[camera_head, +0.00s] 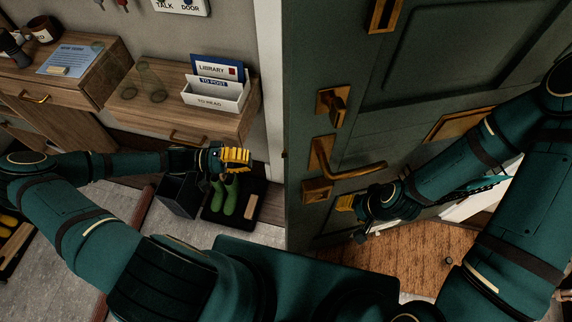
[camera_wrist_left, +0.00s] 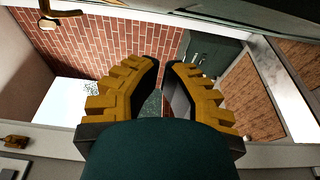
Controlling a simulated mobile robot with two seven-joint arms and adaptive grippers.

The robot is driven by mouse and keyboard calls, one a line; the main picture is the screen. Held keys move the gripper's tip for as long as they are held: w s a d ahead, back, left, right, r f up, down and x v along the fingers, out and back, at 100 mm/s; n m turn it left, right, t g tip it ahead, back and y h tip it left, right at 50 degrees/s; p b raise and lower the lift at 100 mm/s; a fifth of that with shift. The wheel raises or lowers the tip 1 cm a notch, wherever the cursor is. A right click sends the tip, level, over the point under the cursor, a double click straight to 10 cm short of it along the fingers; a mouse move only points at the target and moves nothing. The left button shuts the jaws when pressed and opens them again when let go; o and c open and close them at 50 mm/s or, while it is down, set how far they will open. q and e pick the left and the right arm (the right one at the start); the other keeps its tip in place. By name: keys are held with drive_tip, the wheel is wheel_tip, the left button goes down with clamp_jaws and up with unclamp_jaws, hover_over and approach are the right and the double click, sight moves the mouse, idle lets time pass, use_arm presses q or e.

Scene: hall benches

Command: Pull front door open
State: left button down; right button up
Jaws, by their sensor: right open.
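The dark green front door (camera_head: 420,90) stands at an angle in the head view, its free edge to the left. A brass lever handle (camera_head: 350,168) is on its face, with a brass lock knob (camera_head: 333,104) above. My right gripper (camera_head: 346,203) is open just below the lever, close to the door; I cannot tell whether it touches. My left gripper (camera_head: 237,157) is left of the door, in front of the wooden console and apart from the handle. In the left wrist view its fingers (camera_wrist_left: 163,68) show an empty gap between them.
A wooden console (camera_head: 185,118) holds a letter rack (camera_head: 215,92). Green boots (camera_head: 225,195) stand on a dark tray beside a dark bin (camera_head: 180,193). A brown mat (camera_head: 425,250) lies by the door's foot. A brick wall (camera_wrist_left: 110,45) shows in the left wrist view.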

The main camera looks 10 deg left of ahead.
use_arm(q)
drive_tip(key=s+d, duration=0.1)
drive_tip(key=d, duration=1)
drive_tip(key=shift+s+d+b, duration=0.15)
drive_tip(key=shift+s+b, duration=0.1)
drive_tip(key=shift+b, duration=0.05)
